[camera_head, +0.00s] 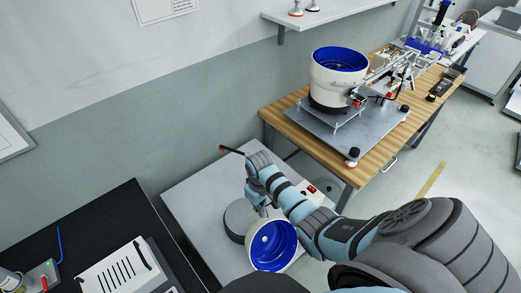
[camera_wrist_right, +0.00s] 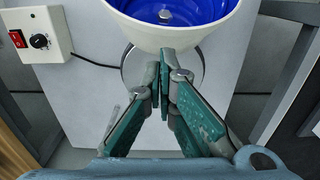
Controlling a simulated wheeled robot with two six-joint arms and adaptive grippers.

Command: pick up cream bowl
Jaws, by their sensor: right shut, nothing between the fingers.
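The cream bowl (camera_head: 290,262), blue inside, stands on the pale grey table at the lower middle of the head view. In the wrist view its cream wall (camera_wrist_right: 180,37) fills the top, with a blue inside and a metal stud at the centre. My right gripper (camera_head: 264,210) is at the bowl's edge in the head view. In the wrist view the gripper (camera_wrist_right: 164,78) is shut and empty, its fingertips close to the bowl's outer wall; I cannot tell whether they touch it. My left gripper is not in view.
A dark grey round base (camera_head: 237,222) sits beside the bowl. A control box (camera_wrist_right: 36,36) with a red switch and a cable stands nearby. A black bench (camera_head: 118,218) is at left. A wooden table (camera_head: 330,160) carries a larger cream-and-blue feeder bowl (camera_head: 333,85).

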